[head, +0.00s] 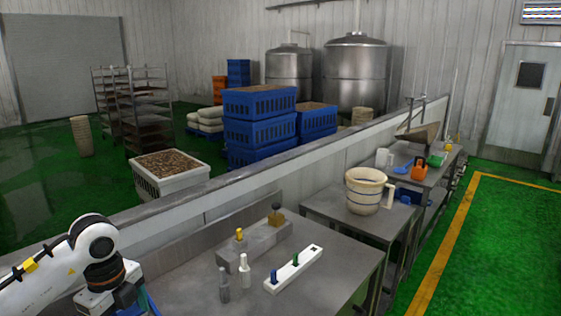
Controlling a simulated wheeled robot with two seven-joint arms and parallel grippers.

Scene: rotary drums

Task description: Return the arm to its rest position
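My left arm (92,250) comes in at the lower left corner, a white link bending down to a dark wrist joint. The wrist runs out of the picture at the bottom edge, beside the left end of the near steel table (330,282). The fingers of my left gripper do not show, and neither does anything it might hold. My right arm and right gripper are not in the picture.
On the near table are a grey block (253,243) with yellow and brown-topped pieces, two small bottles (244,272), and a white rack (292,270) with blue and green pieces. A cream jug (365,192) stands on the table behind. A low wall (230,190) runs behind the tables.

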